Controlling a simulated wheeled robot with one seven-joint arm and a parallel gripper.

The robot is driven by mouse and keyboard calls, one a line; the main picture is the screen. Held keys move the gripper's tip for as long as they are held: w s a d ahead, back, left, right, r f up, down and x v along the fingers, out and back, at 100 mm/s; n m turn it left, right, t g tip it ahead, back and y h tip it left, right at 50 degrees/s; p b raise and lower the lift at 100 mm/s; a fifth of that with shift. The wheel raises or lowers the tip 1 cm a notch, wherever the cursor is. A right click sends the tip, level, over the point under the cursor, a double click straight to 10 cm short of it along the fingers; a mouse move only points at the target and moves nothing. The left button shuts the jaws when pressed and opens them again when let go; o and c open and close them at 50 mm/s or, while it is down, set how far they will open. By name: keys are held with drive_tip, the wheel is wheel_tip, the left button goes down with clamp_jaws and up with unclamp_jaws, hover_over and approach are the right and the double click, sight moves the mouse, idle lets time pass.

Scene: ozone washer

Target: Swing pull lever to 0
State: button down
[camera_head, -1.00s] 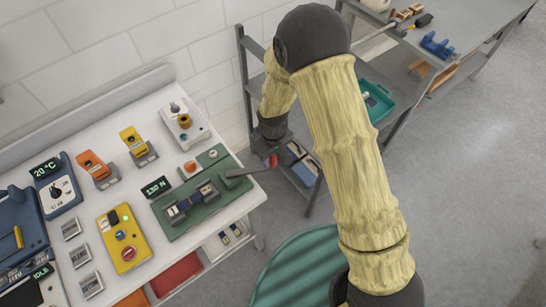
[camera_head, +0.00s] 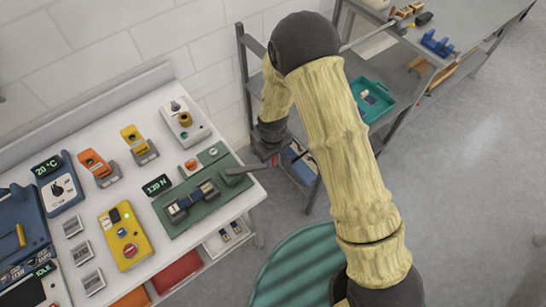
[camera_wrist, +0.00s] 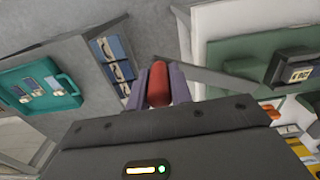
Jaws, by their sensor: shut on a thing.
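The pull lever is a grey bar (camera_head: 255,169) that reaches from the right end of a green tester plate (camera_head: 220,205) out past the bench edge. Its red grip (camera_wrist: 159,84) is between the two purple fingers of my gripper (camera_wrist: 158,90) in the wrist view. The gripper is shut on this grip. In the head view my gripper (camera_head: 274,157) is at the outer end of the bar, beside the bench, and its fingers are small. A display beside the plate (camera_head: 157,186) reads about 130 N. I see no clear 0 mark for the lever.
The white bench (camera_head: 100,205) holds several devices, including a yellow box (camera_head: 124,236) and orange and yellow units left of the plate. A grey shelf rack (camera_head: 250,85) stands close behind my gripper. A teal tray (camera_head: 373,98) is to the right.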

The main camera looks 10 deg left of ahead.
drive_tip(key=w+a+n+b, duration=0.3)
drive_tip(key=w+a+n, duration=0.1)
drive_tip(key=w+n, duration=0.1)
drive_tip(key=shift+w+n, duration=0.2)
drive_tip(key=shift+n, duration=0.1)
drive_tip(key=shift+a+r, duration=0.1)
drive_tip(key=c, duration=1.3)
unclamp_jaws()
drive_tip(key=shift+o, duration=0.2)
wheel_tip(320, 180, up, 17)
drive_tip(key=b, duration=0.4)
drive_tip(key=shift+r+b, duration=0.15)
drive_tip(key=shift+b, duration=0.15)
